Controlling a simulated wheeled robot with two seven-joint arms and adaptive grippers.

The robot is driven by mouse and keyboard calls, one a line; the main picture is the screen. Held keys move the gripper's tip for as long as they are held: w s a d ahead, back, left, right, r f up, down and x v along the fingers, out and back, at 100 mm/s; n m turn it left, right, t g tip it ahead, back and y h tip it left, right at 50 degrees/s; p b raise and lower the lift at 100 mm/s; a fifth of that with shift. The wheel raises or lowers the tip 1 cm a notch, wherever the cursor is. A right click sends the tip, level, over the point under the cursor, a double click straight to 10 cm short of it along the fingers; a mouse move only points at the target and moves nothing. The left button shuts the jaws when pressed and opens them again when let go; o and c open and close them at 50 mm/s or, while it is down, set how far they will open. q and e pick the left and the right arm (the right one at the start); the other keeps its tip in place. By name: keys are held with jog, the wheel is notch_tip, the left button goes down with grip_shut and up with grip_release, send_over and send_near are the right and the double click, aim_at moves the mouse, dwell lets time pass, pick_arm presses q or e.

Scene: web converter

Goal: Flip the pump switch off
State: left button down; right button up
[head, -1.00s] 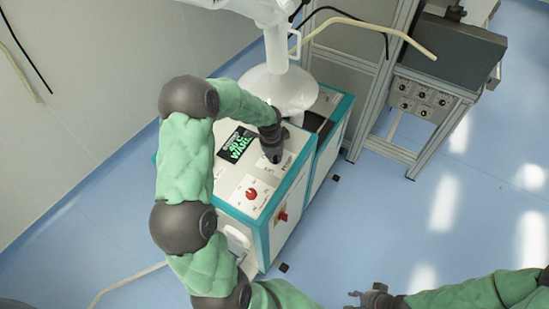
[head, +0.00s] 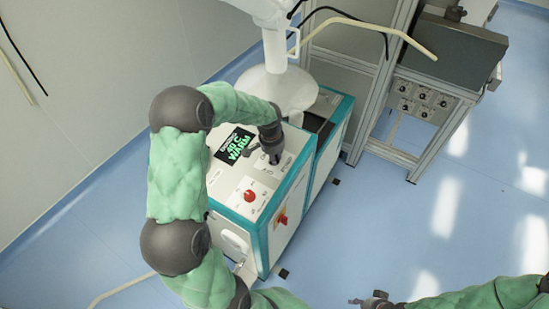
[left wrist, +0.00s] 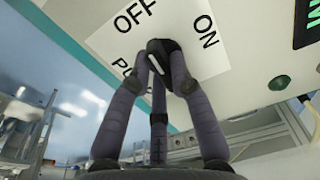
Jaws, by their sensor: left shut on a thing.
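The pump switch (left wrist: 165,47) is a dark knob on a white plate (left wrist: 205,62) marked OFF and ON, with a partly hidden word starting "PU". In the left wrist view, my left gripper (left wrist: 160,62) has its fingers closed around this knob. A white mark shows on the knob between the fingers; I cannot tell clearly which label it points to. In the head view, my left gripper (head: 272,152) reaches down onto the top of the white and teal cabinet (head: 221,185) and hides the switch. My right gripper (head: 372,300) is at the bottom edge, away from the cabinet, its jaws too small to judge.
On the cabinet top are a display (head: 236,144) reading "WARM" and a red button (head: 250,195). A red switch (head: 282,219) is on its side. A second dark knob (left wrist: 279,82) sits near the plate. Blue floor (head: 400,230) lies free to the right.

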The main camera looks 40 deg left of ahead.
pick_arm(q)
jog(key=shift+n, duration=0.6)
jog(key=c, duration=1.1)
grip_release()
jog(key=shift+r, duration=0.15)
jog(key=r, duration=0.4)
jog(key=s+r, duration=0.1)
jog(key=r, duration=0.2)
jog(key=s+r, duration=0.1)
jog(key=r, duration=0.3)
jog(key=shift+d+r, duration=0.1)
jog(key=shift+r, duration=0.2)
